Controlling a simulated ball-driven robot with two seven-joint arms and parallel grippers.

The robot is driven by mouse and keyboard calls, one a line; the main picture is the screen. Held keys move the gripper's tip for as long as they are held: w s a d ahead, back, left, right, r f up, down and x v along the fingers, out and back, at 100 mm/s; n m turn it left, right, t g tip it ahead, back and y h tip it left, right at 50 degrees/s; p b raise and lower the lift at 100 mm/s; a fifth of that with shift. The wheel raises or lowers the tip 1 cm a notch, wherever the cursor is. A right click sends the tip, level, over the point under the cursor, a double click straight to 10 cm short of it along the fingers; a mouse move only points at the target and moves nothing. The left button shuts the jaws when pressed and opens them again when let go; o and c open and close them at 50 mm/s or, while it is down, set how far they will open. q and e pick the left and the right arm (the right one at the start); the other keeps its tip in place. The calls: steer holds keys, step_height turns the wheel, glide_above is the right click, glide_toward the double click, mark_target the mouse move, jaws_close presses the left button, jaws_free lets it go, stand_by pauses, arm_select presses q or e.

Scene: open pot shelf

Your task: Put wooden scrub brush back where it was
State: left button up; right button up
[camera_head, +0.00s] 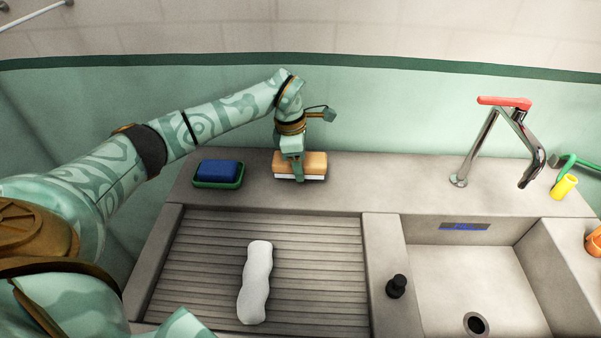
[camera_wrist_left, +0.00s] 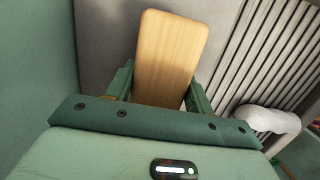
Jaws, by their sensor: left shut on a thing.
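The wooden scrub brush (camera_head: 314,164) has a light wooden back and a pale underside. In the head view it is on or just above the grey ledge behind the ribbed drainboard; I cannot tell if it touches. My left gripper (camera_head: 297,172) comes down on it from above and is shut on it. In the left wrist view the brush's wooden back (camera_wrist_left: 172,50) sits between the two fingers of my left gripper (camera_wrist_left: 158,90). The gripper hides part of the brush. My right gripper is not in view.
A blue sponge (camera_head: 219,169) lies in a green dish (camera_head: 203,184) left of the brush. A white wavy object (camera_head: 256,283) lies on the ribbed drainboard (camera_head: 317,262). A black stopper-like object (camera_head: 397,286), a sink (camera_head: 470,282) and a red-handled tap (camera_head: 487,141) are to the right. The ledge right of the brush is clear up to the tap.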

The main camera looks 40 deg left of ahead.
arm_select(q)
step_height(320, 180, down, 3)
steer(key=shift+d+f+b, duration=0.1)
steer(key=shift+f+b, duration=0.05)
steer(key=shift+b, duration=0.3)
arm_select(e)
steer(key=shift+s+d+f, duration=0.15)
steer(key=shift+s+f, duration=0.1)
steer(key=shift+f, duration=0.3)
arm_select(q)
steer(key=o, duration=0.9)
steer(key=shift+o, duration=0.2)
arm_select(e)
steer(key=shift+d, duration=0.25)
